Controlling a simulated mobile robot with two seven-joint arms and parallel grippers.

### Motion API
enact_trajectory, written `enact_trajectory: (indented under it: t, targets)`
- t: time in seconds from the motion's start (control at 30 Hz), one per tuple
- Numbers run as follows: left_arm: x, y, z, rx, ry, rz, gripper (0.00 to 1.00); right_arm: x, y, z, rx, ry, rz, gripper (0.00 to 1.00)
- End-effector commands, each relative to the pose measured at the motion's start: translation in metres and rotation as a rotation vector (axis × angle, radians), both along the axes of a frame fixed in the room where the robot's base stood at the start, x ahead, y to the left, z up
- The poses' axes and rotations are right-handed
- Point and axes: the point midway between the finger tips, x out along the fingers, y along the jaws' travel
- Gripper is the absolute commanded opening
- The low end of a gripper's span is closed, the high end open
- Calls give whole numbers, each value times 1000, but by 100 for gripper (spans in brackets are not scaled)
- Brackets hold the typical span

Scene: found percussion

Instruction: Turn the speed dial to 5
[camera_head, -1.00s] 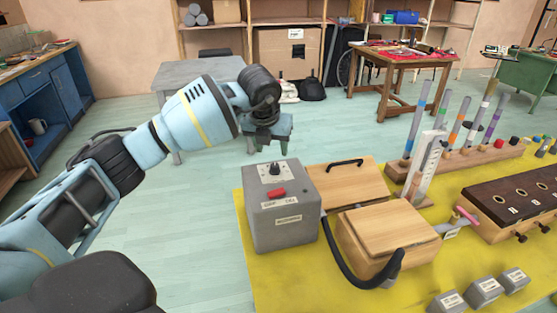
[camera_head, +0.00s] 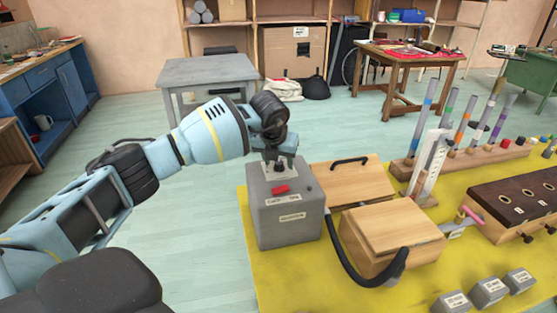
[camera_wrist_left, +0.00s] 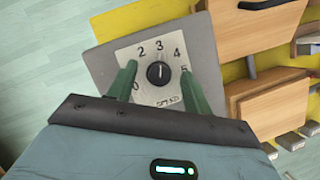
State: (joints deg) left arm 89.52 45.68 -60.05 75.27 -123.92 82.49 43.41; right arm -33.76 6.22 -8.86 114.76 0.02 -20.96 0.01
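The grey box (camera_head: 289,221) stands at the left end of the yellow mat with the speed dial (camera_wrist_left: 159,73) on its top. In the left wrist view the dial is a small black knob on a pale plate with printed numbers. Its white mark points up, roughly at the 3; the 5 is to its right. My left gripper (camera_head: 281,156) is just above the dial, pointing down. Its green fingers stand open on either side of the knob, with gaps visible. In the head view the gripper partly hides the dial. My right gripper is not in view.
Upright coloured tubes (camera_head: 423,117) and small grey blocks (camera_head: 487,291) are further right. The floor left of the box is clear.

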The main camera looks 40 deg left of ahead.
Motion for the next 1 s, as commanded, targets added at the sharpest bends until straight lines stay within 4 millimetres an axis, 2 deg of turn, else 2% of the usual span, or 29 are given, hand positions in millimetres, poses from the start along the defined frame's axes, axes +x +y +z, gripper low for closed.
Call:
enact_trajectory:
  t: [0.07, 0.33, 0.67, 1.0]
  targets:
    - [0, 0, 0, 0, 0, 0, 41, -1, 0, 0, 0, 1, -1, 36]
    - [0, 0, 0, 0, 0, 0, 6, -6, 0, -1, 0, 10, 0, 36]
    - [0, 0, 1, -1, 1, -49, 6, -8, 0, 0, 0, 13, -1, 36]
    - [-1, 3, 1, -2, 0, -285, 6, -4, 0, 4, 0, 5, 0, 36]
